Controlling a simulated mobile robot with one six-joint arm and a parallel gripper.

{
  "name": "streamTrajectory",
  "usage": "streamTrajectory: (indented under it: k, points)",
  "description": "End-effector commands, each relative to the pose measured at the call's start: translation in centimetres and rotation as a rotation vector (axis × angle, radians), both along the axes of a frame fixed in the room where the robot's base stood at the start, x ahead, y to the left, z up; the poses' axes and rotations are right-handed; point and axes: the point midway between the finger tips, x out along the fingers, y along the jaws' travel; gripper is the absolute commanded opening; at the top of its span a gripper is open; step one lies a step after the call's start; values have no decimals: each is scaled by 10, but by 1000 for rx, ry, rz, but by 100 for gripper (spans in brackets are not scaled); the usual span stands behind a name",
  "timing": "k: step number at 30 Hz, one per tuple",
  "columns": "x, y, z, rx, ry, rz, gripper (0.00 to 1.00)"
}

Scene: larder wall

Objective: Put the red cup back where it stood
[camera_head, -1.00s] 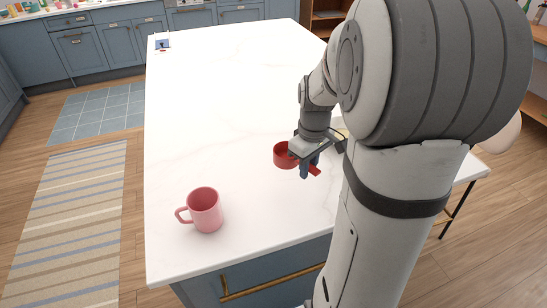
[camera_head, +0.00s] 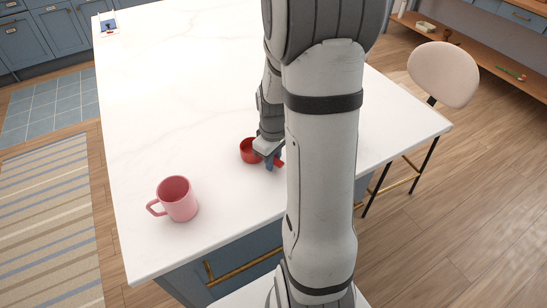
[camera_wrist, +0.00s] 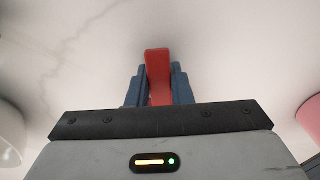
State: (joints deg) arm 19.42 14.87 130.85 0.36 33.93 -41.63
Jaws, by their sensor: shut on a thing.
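The red cup (camera_head: 250,151) is small and shallow, with a flat red handle. In the head view it is at the counter's middle, close beside my gripper (camera_head: 271,160). My gripper is shut on its handle. In the wrist view the red handle (camera_wrist: 157,72) stands between the blue fingers of my gripper (camera_wrist: 158,88); the cup's bowl is not clear there. I cannot tell whether the cup touches the counter or hangs just above it. My arm hides part of the counter to the right.
A pink mug (camera_head: 178,199) stands on the white counter (camera_head: 170,90), left of and nearer than the red cup. A small card or mat (camera_head: 108,25) lies at the far left corner. A pale chair (camera_head: 442,73) stands beyond the right edge. The counter's left half is largely clear.

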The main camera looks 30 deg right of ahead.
Motion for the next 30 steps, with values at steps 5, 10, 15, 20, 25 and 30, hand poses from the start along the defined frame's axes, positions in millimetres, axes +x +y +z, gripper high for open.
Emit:
streamTrajectory:
  k: [5,10,15,20,25,30]
  points:
    - [0,0,0,-1,-1,1,0]
    - [0,1,-3,-1,-1,2,21]
    - [1,1,-2,-1,-1,2,35]
    - [1,1,-2,0,-1,3,41]
    - [1,1,-1,-1,-1,3,41]
    - [2,1,15,-2,-6,3,41]
